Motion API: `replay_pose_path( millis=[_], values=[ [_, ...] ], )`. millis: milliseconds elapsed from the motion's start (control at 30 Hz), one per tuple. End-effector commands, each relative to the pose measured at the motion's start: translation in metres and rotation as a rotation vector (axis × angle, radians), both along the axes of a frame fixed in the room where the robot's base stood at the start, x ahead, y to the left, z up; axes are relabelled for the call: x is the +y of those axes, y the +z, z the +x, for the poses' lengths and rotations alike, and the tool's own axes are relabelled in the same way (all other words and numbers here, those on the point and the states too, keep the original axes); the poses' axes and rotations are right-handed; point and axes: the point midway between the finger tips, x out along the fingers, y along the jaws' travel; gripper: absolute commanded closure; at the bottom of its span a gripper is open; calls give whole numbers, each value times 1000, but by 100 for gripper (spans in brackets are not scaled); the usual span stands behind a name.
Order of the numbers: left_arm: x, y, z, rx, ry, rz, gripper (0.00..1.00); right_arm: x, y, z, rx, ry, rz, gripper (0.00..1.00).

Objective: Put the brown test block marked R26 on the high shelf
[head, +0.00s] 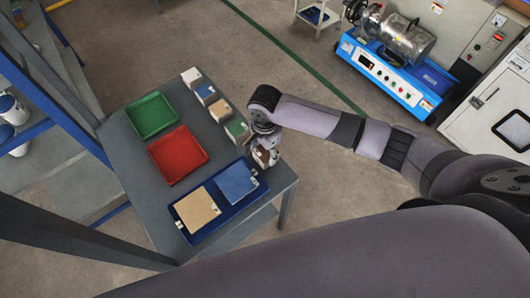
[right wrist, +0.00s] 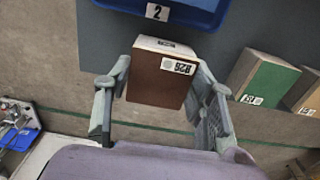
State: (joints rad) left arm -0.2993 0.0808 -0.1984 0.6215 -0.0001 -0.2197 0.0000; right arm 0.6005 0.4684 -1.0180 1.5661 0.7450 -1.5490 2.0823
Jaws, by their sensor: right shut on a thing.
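The brown test block (right wrist: 157,92) has a white top face and a label reading R26, upside down in the right wrist view. My right gripper (right wrist: 162,78) is shut on it, one finger on each side. In the head view the block (head: 264,157) is partly hidden by my right gripper (head: 266,148), at the right edge of the grey table (head: 140,180). I cannot tell from these views whether the block touches the table. A rack with grey posts and blue beams (head: 30,132) stands at the left; which level is the high shelf is unclear. My left gripper is not in view.
A row of blocks, white (head: 191,78), blue (head: 205,94), tan (head: 221,110) and green (head: 237,129), lines the table's far right edge. Green (head: 152,116) and red (head: 179,154) trays and a blue tray (head: 190,239) holding two tiles fill much of the table.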

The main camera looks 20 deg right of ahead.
Motion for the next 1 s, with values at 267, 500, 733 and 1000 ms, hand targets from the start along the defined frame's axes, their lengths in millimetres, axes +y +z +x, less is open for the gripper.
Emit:
replay_pose_path(
  millis=[267,500,733,1000],
  values=[
    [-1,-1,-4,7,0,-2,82,1,-20,1,-2,1,2,75],
    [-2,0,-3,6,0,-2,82,1,-21,0,-1,1,1,75],
    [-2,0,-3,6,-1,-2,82,0,-22,0,-1,1,0,37],
    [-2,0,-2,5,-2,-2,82,0,-22,0,-1,1,0,30]
  ],
)
